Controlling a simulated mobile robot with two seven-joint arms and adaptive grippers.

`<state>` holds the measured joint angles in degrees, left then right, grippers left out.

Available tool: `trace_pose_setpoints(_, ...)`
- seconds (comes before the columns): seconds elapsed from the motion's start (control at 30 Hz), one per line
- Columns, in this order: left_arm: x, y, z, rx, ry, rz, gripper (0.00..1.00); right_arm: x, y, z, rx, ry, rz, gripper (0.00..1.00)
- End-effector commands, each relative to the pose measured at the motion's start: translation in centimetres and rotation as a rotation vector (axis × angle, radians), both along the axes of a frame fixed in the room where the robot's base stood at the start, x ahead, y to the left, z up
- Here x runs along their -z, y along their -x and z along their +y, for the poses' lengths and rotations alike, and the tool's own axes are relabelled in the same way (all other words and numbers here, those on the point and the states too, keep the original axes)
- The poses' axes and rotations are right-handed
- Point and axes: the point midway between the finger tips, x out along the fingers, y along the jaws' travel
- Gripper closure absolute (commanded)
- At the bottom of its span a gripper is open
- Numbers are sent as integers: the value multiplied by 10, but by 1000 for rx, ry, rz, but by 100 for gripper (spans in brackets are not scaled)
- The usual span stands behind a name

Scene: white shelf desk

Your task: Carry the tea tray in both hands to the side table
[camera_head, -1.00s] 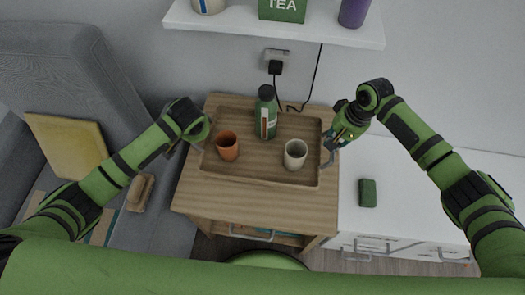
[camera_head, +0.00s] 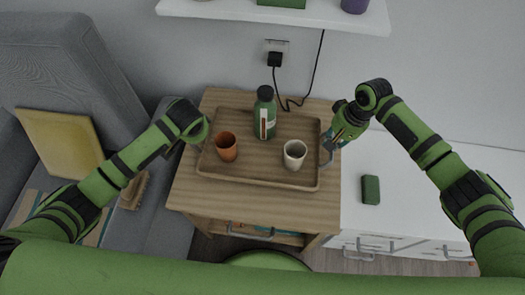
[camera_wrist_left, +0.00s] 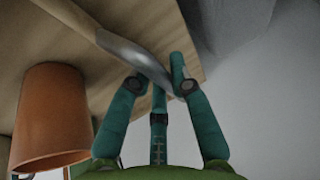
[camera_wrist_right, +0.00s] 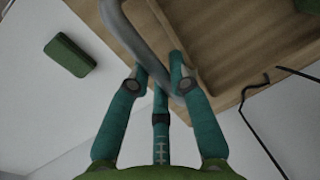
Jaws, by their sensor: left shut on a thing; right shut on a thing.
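The wooden tea tray (camera_head: 258,184) is over the wooden side table (camera_head: 255,205), level; I cannot tell whether it touches the tabletop. It bears an orange cup (camera_head: 227,149), a cream cup (camera_head: 294,156) and a green bottle (camera_head: 265,118), all upright. My left gripper (camera_head: 199,138) is shut on the tray's left handle; its metal bar (camera_wrist_left: 130,53) shows between the fingers (camera_wrist_left: 156,82) in the left wrist view. My right gripper (camera_head: 331,146) is shut on the right handle, whose bar (camera_wrist_right: 132,38) shows between the fingers (camera_wrist_right: 156,82) in the right wrist view.
A grey armchair (camera_head: 60,60) with a yellow cushion (camera_head: 60,145) and a brush (camera_head: 134,190) stands at left. A white cabinet (camera_head: 430,190) bearing a green block (camera_head: 371,190) is at right. A wall shelf (camera_head: 270,14) and a plug with cable (camera_head: 275,60) are behind.

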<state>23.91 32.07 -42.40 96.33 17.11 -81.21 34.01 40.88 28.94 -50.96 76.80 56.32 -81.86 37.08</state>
Motion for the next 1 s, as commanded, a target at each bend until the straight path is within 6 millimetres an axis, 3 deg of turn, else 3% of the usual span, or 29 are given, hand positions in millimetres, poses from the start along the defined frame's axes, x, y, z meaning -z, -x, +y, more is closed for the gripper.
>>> trace_pose_setpoints(0.2,14,-2,0,-1,1,-6,100,14,-1,1,0,-3,-3,100)
trace_pose_setpoints(0.23,12,0,0,-1,1,-2,68,12,0,0,0,-1,0,68)
trace_pose_setpoints(0.27,12,0,0,-1,0,-1,56,12,0,0,0,-1,0,56)
trace_pose_setpoints(0.67,8,1,-1,1,1,-2,56,12,0,0,0,0,0,56)
trace_pose_setpoints(0.83,-11,9,-4,2,2,-4,56,12,0,0,0,0,0,56)
trace_pose_setpoints(1.0,-46,24,-11,2,3,-5,56,12,0,0,0,0,0,56)
